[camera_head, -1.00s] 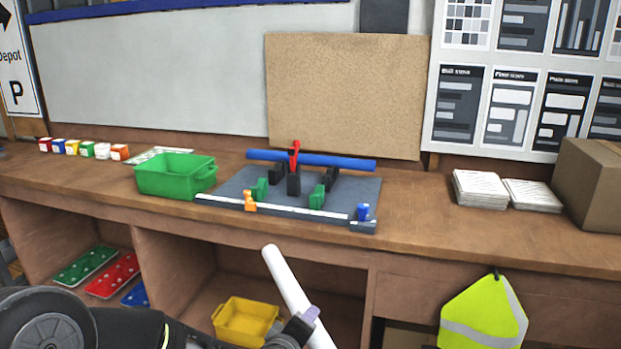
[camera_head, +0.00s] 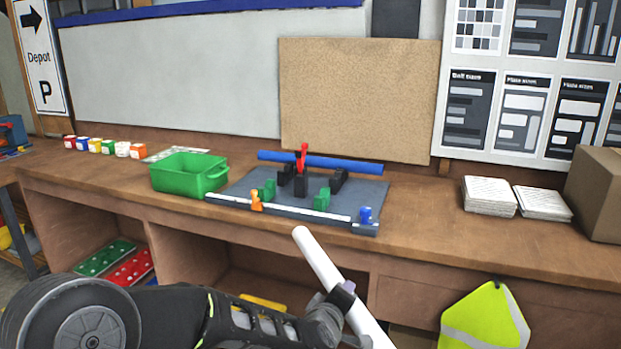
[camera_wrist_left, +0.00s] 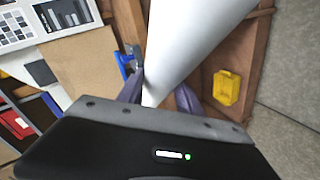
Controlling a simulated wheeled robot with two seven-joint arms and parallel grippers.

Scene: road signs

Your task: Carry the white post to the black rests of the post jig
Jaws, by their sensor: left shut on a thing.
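The white post (camera_head: 325,264) is held in my left gripper (camera_head: 341,294) in front of the bench, tilted with its upper end toward the jig. The gripper is shut around it; in the left wrist view the post (camera_wrist_left: 190,40) runs between the two fingers (camera_wrist_left: 160,92). The post jig (camera_head: 250,184) lies on the bench top, a grey plate with a white-striped front edge. Its black rests (camera_head: 300,187) stand on it, near a red clamp handle (camera_head: 303,155) and a blue bar (camera_head: 320,162). The post is apart from the jig. My right gripper is not in view.
A green bin (camera_head: 180,178) sits left of the jig. Paper stacks (camera_head: 489,197) and a cardboard box (camera_head: 600,195) are on the right. A yellow vest (camera_head: 485,318) hangs at the bench front. The bench top (camera_head: 420,225) right of the jig is clear.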

